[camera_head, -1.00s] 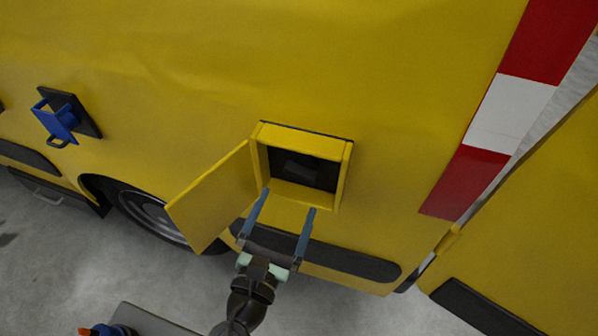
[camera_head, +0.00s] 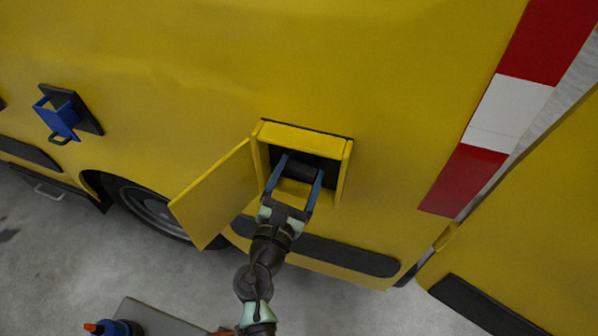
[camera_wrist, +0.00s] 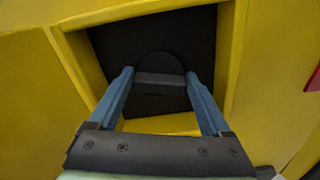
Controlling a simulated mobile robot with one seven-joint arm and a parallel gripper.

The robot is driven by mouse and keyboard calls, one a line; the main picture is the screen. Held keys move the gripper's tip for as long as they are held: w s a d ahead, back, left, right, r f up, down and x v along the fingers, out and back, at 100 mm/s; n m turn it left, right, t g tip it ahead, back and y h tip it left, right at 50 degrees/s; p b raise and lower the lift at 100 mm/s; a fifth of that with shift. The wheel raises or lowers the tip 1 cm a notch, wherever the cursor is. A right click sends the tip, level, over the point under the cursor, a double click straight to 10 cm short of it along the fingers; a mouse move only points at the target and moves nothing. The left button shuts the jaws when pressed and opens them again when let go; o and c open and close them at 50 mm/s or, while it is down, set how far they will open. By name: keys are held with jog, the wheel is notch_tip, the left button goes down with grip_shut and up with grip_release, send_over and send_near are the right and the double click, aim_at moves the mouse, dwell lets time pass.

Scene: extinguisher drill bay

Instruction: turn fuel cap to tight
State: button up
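The fuel cap (camera_wrist: 160,68) is a dark round cap with a lighter grey bar (camera_wrist: 160,79) across it. It sits on the dark back wall of the yellow recess; in the head view the cap (camera_head: 299,171) shows between my fingers. My gripper (camera_head: 301,166) reaches into the recess with its two blue fingers apart. In the wrist view the fingers (camera_wrist: 159,76) stand left and right of the cap's bar. They look close to its sides, and I cannot tell whether they touch it. The bar lies about level across the picture.
The recess's yellow frame (camera_head: 345,172) surrounds my fingers closely. Its yellow door (camera_head: 212,194) hangs open on the left. A blue holder (camera_head: 58,118) juts from the yellow vehicle side (camera_head: 190,70) further left. A dark strip (camera_head: 350,257) runs below the recess.

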jog(key=c, duration=0.6)
jog(key=shift+c, duration=0.2)
jog(key=shift+f+m+b, duration=0.1)
jog(key=shift+m+b, duration=0.2)
jog(key=shift+d+f+m+b, duration=0.1)
jog(key=shift+f+m+b, duration=0.05)
jog(key=shift+m+b, duration=0.75)
jog(key=m+b, duration=0.3)
jog(key=m, duration=0.2)
jog(key=shift+s+d+f+m+b, duration=0.1)
jog(key=shift+f+m+b, duration=0.05)
jog(key=shift+m+b, duration=0.2)
jog(key=m+b, duration=0.3)
jog(key=m, duration=0.1)
jog(key=shift+f, duration=0.1)
jog(key=shift+m+b, duration=1.05)
jog(key=shift+m, duration=0.3)
jog(key=o, duration=1.2)
jog(key=shift+c, duration=0.2)
